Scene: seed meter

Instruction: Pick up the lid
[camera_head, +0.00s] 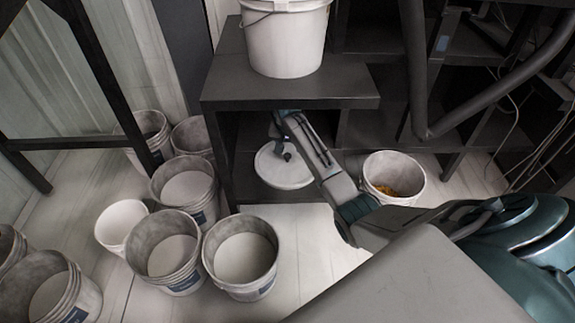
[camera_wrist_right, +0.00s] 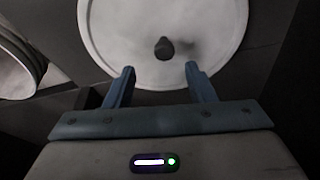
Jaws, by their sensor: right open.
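The lid (camera_head: 283,172) is a round white disc with a dark knob at its centre, lying on the lower shelf of the dark rack. In the right wrist view the lid (camera_wrist_right: 120,40) fills the upper middle, and its knob (camera_wrist_right: 164,48) lies just beyond the fingertips. My right gripper (camera_head: 287,148) reaches in under the upper shelf, over the lid. In the wrist view its two blue fingers (camera_wrist_right: 160,72) are apart with nothing between them. The knob is partly covered by the gripper in the head view. My left gripper is not in view.
A white bucket (camera_head: 285,40) stands on the dark upper shelf (camera_head: 300,92), close above my right gripper. Several grey buckets (camera_head: 240,255) stand on the floor at left. A bucket with yellowish contents (camera_head: 393,178) stands right of the lid. A dark frame post (camera_head: 110,85) is at left.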

